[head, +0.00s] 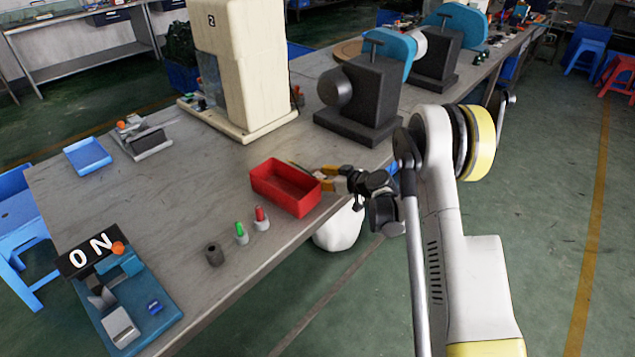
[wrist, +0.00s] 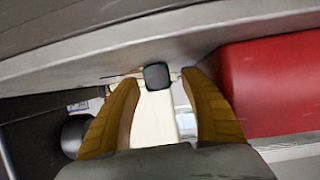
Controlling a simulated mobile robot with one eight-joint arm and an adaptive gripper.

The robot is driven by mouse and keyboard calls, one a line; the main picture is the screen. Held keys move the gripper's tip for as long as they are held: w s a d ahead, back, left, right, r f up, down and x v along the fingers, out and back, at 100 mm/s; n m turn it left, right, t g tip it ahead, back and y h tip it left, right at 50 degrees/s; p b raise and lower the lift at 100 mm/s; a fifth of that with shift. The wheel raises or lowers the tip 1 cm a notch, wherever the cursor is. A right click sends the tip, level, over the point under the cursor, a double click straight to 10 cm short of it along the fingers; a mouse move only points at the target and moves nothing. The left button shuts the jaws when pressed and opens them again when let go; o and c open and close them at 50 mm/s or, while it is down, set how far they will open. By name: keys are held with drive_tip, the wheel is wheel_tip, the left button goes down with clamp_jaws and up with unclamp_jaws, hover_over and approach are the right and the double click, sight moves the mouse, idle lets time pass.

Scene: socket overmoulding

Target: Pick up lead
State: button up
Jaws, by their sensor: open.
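No lead can be made out for certain in either view. My gripper (head: 316,173) has yellow-brown fingers and is at the right back corner of the red tray (head: 268,195). In the wrist view the two fingers (wrist: 159,80) are spread apart with a gap between them. A small dark square thing with a greenish rim (wrist: 157,72) shows between the fingertips; I cannot tell what it is or how far off it lies. The red tray fills the right side of the wrist view (wrist: 275,90), close beside the right finger.
Red-topped (head: 261,218) and green-topped (head: 241,233) pieces and a dark cylinder (head: 214,254) stand at the table's front edge. A cream machine (head: 245,65) and a dark block fixture (head: 362,100) stand behind. A blue ON device (head: 130,300) is at front left. The table's middle left is clear.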

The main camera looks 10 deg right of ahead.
drive_tip(key=shift+w+a+f, duration=0.1)
drive_tip(key=shift+w+a, duration=0.05)
drive_tip(key=shift+w, duration=0.05)
clamp_jaws()
